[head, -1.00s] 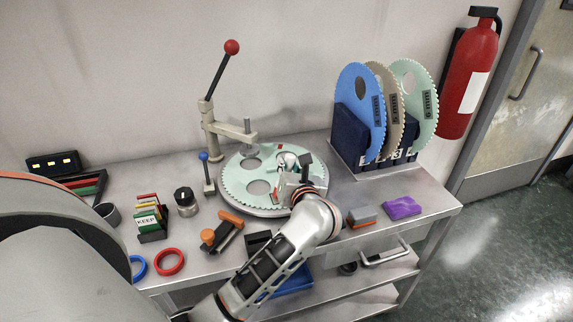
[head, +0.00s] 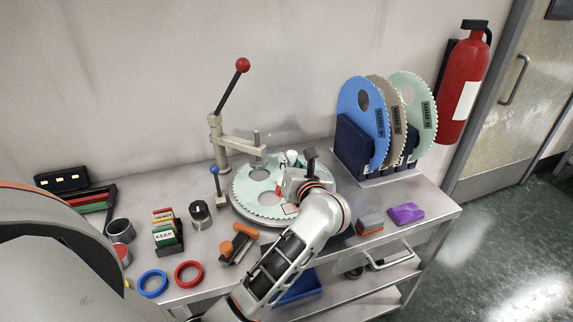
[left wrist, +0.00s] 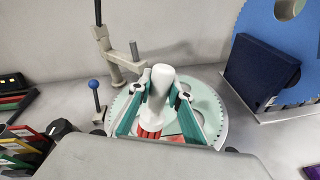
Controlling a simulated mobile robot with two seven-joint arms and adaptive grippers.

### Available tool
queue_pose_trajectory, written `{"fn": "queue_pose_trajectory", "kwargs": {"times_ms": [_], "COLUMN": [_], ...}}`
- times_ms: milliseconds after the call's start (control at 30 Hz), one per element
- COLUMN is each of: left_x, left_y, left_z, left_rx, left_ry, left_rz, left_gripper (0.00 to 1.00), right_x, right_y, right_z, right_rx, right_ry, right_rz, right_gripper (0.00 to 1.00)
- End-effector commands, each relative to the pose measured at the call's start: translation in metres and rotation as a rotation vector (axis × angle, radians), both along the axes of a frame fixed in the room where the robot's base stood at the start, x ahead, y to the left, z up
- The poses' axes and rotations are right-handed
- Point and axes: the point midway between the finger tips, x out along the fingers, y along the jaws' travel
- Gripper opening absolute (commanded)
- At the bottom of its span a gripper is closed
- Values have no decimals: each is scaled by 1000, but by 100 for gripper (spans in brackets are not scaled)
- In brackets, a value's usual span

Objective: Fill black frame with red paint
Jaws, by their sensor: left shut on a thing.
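My left gripper (head: 295,172) is over the pale green toothed disc (head: 248,192) on the round plate. In the left wrist view, its green fingers (left wrist: 160,105) are shut on a white, round-topped object (left wrist: 158,85), upright and probably a paint marker. Its lower end and tip are hidden. Red marks (left wrist: 150,132) show between the fingers, and a pinkish-red patch (left wrist: 174,138) shows on the disc (left wrist: 205,105) beside them. In the head view a small pale label with a reddish edge (head: 290,208) lies below the gripper. I cannot make out a black frame clearly. My right gripper is not in view.
A lever press (head: 222,140) with a red knob stands behind the disc. A blue-knobbed lever (head: 215,182) is at its left. A rack (head: 352,143) of upright discs stands right. A red-filled can (head: 122,253), tape rings (head: 189,273), an orange-handled tool (head: 236,243) and a purple cloth (head: 406,213) lie around.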

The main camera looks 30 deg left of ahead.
Motion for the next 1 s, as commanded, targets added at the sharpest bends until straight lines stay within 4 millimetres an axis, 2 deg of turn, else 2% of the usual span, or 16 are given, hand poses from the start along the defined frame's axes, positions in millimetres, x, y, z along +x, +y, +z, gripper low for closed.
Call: {"fn": "queue_pose_trajectory", "kwargs": {"times_ms": [33, 233, 1000], "left_x": [1, 4, 4], "left_y": [-1, -4, -5], "left_z": [8, 21, 21], "left_rx": [0, 1, 1], "left_ry": [-2, -1, 0], "left_rz": [1, 4, 4], "left_gripper": [0, 0, 0], "right_x": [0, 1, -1], "right_y": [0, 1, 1], "right_z": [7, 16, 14], "right_rx": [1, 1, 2], "right_ry": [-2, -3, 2], "right_rz": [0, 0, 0], "right_gripper": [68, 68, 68]}}
